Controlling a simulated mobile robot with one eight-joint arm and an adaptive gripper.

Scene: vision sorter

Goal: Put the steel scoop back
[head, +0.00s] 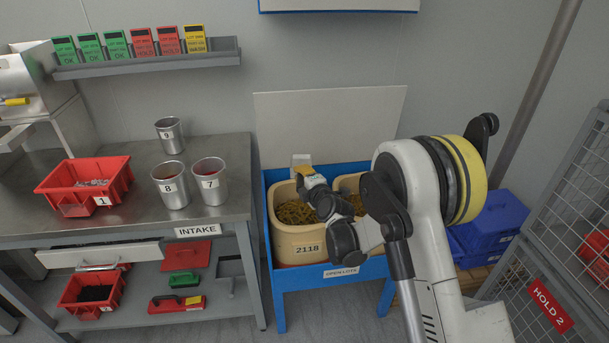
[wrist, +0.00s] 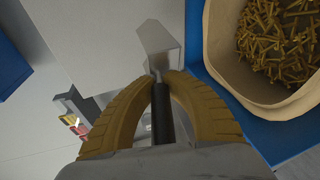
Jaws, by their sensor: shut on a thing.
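The steel scoop shows in the wrist view, with its grey metal pan (wrist: 158,48) pointing away from me and its dark handle (wrist: 161,112) between my fingers. My gripper (wrist: 160,80) is shut on that handle. The bin holds brass-coloured screws (head: 295,212). In the wrist view the scoop is beside the bin rim (wrist: 237,90), outside it. I cannot tell whether the scoop touches anything below.
A second cream bin (head: 347,184) stands in the blue stand (head: 280,290), partly behind my arm. A pale upright panel (head: 330,120) stands behind. The intake bench (head: 125,205) at left carries steel cups 7 (head: 210,185), 8 (head: 174,192) and a red bin (head: 72,202).

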